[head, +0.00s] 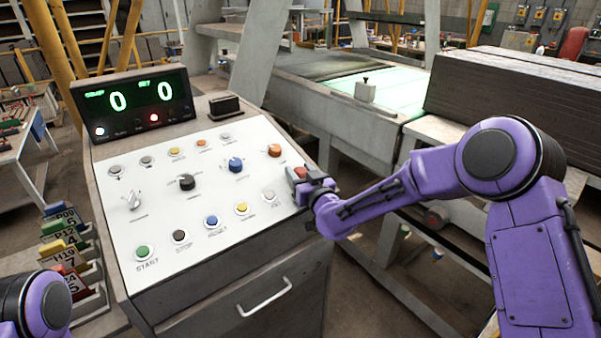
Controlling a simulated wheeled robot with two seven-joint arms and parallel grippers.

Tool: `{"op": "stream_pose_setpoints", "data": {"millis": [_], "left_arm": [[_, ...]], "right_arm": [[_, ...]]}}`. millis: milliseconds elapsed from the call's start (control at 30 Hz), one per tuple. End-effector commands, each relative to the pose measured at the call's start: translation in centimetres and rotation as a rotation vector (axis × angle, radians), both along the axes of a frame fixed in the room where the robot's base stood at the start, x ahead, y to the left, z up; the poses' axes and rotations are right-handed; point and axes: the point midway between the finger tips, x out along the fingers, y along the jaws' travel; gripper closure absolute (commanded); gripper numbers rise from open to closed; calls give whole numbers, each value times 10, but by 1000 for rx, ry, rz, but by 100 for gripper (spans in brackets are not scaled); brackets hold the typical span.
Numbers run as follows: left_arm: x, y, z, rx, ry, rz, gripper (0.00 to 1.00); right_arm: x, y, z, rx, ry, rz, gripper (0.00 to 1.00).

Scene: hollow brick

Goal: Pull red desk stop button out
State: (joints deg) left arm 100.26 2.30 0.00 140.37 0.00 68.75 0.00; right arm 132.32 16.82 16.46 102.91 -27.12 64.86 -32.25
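The control desk (150,232) has a sloped white panel with several buttons and knobs. A red button (300,172), which looks like the desk stop button, shows at the panel's right edge, partly hidden by my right gripper (308,186).
A green digital display (133,102) stands at the back of the desk. An orange button (274,150) and a blue knob (235,165) lie left of the red button. A drawer handle (264,297) is on the desk front. A stack of dark slabs (510,85) stands at right.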

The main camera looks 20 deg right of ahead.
Motion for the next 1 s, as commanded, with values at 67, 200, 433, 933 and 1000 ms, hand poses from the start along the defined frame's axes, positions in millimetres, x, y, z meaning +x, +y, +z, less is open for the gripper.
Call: {"op": "stream_pose_setpoints", "data": {"millis": [67,200,433,933,1000], "left_arm": [[0,0,0,0,0,0,68],[0,0,0,0,0,0,68],[0,0,0,0,0,0,68],[0,0,0,0,0,0,68],[0,0,-4,0,0,0,68]], "right_arm": [[0,0,0,0,0,0,83],[-1,0,1,0,0,0,100],[-3,-2,13,0,-1,-2,100],[-5,-1,12,0,-1,0,31],[-11,-2,10,0,0,1,31]]}}
